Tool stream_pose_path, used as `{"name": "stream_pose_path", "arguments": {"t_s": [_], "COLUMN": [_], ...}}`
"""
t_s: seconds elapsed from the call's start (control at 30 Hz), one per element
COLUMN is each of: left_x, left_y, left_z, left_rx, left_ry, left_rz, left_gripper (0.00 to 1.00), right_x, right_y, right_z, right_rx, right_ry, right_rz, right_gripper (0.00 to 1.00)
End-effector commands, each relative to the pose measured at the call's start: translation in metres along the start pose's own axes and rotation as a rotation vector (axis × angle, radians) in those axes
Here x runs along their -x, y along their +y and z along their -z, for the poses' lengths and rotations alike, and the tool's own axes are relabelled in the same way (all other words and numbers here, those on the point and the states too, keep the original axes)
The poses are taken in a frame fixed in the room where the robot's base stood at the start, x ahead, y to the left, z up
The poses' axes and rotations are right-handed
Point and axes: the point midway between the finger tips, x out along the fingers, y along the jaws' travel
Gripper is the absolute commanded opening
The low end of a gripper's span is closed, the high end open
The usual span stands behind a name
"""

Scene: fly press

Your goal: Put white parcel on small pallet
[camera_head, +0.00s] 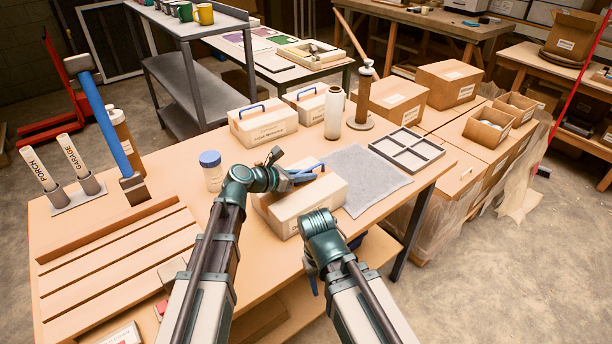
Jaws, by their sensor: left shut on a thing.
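A white parcel (324,192), a pale box with a blue handle, is at the front middle of the workbench. My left gripper (294,178) is at its top, shut on the blue handle. I cannot tell whether the parcel is lifted or rests on the bench. My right gripper (314,280) hangs low in front of the parcel at the bench's front edge, mostly hidden by its own wrist. A slatted wooden piece (125,268) at the bench's left looks like the small pallet, and its slats are bare.
Two similar pale boxes with blue handles (262,126) (308,106) stand behind. A white jar with a blue lid (211,172) is left of the parcel. A grey cloth (372,182) and a four-part tray (407,150) lie right. A blue-handled upright tool (108,125) stands beside the slats.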

Motion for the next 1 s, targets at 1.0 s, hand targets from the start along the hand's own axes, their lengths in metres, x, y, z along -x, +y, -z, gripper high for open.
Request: {"name": "stream_pose_path", "arguments": {"t_s": [1.0], "left_x": [0.051], "left_y": [-0.001], "left_z": [-0.004], "left_rx": [0.000], "left_ry": [0.003], "left_rz": [-0.003], "left_gripper": [0.44], "right_x": [0.023], "right_y": [0.002], "right_z": [-0.001], "right_rx": [0.000], "right_ry": [0.000], "right_rz": [0.000], "right_gripper": [0.50]}}
